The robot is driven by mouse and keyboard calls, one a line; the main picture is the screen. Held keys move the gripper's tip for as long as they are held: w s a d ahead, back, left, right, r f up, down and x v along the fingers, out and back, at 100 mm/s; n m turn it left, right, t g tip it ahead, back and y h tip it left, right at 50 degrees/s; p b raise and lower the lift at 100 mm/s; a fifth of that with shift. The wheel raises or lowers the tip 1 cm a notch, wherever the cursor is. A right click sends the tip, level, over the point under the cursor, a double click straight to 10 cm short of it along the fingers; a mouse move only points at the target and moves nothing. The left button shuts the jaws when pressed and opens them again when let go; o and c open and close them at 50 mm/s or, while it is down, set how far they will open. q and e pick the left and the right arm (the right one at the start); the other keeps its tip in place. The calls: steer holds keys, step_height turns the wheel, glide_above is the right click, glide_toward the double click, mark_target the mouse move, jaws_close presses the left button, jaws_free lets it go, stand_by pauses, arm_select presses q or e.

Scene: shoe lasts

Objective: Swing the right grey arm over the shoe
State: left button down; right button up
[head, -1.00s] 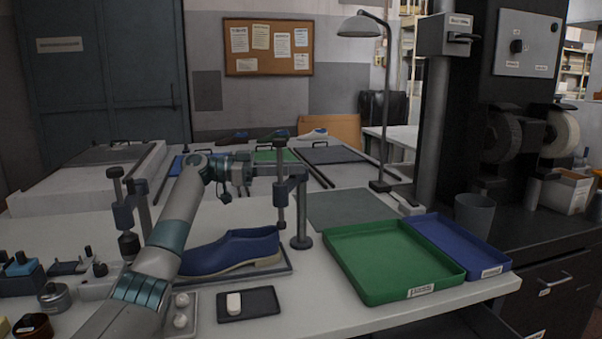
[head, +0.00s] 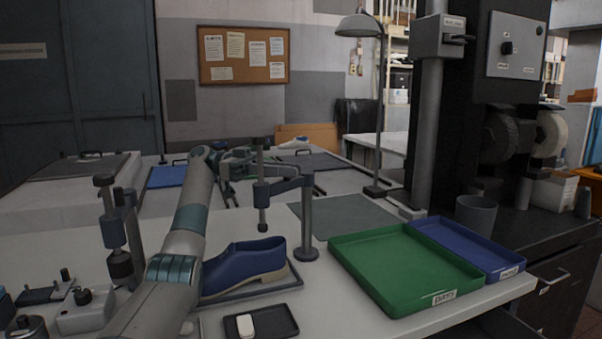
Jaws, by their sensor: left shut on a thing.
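The blue shoe (head: 243,267) with a tan sole lies on a dark tray (head: 262,288), its left part hidden behind my left arm. The right grey arm (head: 284,186) reaches left from its upright post (head: 306,225). Its vertical spindle (head: 262,195) ends in a dark foot above and apparently a little behind the shoe's right end. My left gripper (head: 240,163) is at the free end of the grey arm and shut on it; the fingertips are partly hidden by the spindle. The left grey arm (head: 113,225) stands left of the shoe. My right gripper is not in view.
A green tray (head: 400,268) and a blue tray (head: 468,245) lie right of the post. A small black tray with a white block (head: 245,326) is in front of the shoe. A lamp (head: 380,120) stands behind. The grey mat (head: 350,214) is bare.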

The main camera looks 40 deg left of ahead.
steer(key=shift+a, duration=0.1)
stand_by(0.3)
arm_select(q)
steer(key=c, duration=1.7)
jaws_free()
steer(key=shift+a, duration=0.15)
steer(key=shift+c, duration=0.2)
steer(key=shift+r, duration=0.15)
